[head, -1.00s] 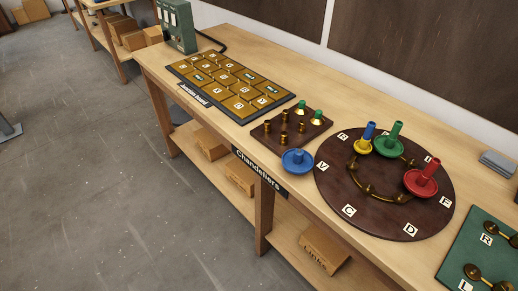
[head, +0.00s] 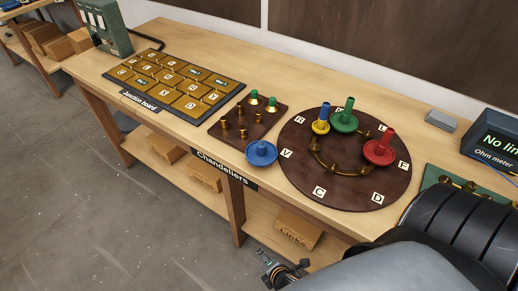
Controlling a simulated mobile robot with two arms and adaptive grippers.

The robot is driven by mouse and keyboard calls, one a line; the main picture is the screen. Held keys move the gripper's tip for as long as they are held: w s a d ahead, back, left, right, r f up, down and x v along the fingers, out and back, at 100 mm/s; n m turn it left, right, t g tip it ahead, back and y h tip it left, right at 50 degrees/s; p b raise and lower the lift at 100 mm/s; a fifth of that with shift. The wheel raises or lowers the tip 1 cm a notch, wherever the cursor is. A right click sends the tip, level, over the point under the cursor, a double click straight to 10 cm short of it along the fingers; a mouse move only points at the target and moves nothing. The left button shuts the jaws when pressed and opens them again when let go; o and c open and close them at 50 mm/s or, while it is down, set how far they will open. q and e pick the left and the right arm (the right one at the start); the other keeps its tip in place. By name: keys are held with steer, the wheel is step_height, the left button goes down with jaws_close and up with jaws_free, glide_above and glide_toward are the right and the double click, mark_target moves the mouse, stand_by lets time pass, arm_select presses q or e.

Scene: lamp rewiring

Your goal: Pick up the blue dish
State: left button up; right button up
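The blue dish (head: 261,154) sits on the wooden bench near its front edge, between the small brown peg board (head: 249,127) and the round dark board (head: 345,165). A short blue knob stands up in its middle. It is upright and nothing covers it. A part of my own arm or body fills the lower right of the head view. A small mechanical part with cables shows at the bottom, low in front of the bench, but I cannot make out gripper fingers on it. Neither gripper shows clearly.
The round board holds a green dish (head: 344,121), a red dish (head: 380,150) and a yellow-and-blue piece (head: 321,120). A junction board (head: 172,83) lies at left. An ohm meter (head: 492,142) stands at right. The bench front near the "Chandeliers" label (head: 226,170) is clear.

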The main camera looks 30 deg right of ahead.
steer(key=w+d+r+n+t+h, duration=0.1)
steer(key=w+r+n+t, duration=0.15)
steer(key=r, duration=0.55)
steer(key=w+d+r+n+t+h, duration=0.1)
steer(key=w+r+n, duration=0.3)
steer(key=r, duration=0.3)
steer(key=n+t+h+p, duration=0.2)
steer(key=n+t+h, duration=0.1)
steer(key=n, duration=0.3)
glide_toward(262, 146)
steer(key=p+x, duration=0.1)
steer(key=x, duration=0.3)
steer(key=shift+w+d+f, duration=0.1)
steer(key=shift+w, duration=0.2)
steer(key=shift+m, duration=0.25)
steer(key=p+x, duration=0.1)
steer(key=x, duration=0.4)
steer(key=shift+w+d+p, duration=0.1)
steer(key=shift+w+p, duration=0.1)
steer(key=shift+p, duration=0.2)
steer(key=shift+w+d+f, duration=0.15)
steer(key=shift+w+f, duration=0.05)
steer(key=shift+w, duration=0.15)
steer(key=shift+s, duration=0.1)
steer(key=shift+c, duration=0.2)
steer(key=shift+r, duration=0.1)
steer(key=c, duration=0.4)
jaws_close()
